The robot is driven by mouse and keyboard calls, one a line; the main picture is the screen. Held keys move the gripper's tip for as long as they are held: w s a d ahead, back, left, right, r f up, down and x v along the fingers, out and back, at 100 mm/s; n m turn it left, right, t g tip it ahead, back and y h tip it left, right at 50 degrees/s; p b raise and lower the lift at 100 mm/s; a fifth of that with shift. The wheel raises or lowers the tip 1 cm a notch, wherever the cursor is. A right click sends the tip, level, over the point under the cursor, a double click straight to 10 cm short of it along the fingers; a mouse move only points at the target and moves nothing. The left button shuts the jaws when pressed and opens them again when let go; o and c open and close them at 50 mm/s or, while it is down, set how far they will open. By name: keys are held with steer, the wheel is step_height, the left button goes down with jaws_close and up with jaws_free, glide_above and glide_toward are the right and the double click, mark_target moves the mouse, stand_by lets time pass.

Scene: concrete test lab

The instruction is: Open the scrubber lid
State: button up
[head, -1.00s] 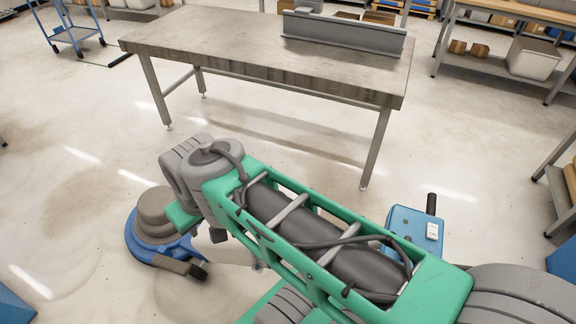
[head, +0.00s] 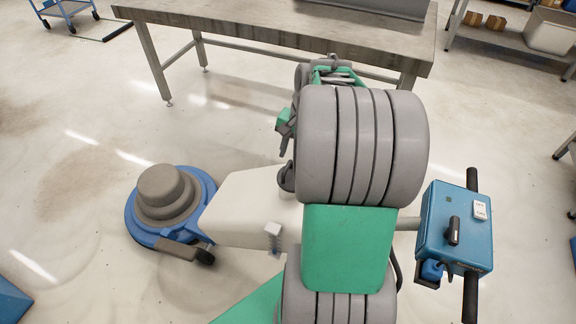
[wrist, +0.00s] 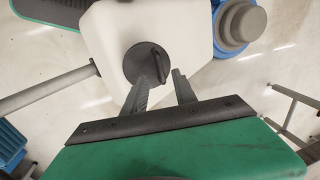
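The scrubber has a white tank (head: 240,205), which also fills the upper middle of the wrist view (wrist: 105,35). Its lid (wrist: 135,66) is a dark round cap with a raised grip bar, lying flat against the tank, and looks closed. My gripper (wrist: 160,75) points at the lid with its two dark fingers apart and nothing held. The fingertips are close to the grip bar; I cannot tell whether they touch it.
The scrubber's blue round base (head: 130,215) with a grey motor stands left. Its blue control box (head: 455,235) on a dark handlebar is right, close to my arm. A metal-topped table (head: 270,30) stands behind.

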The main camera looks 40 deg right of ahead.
mark_target(288, 167)
steer(key=f, duration=0.4)
steer(key=shift+w+a+f, duration=0.2)
steer(key=shift+w+a, duration=0.05)
steer(key=shift+w, duration=0.15)
steer(key=shift+c, duration=0.4)
jaws_close()
steer(key=shift+s, duration=0.1)
stand_by(0.5)
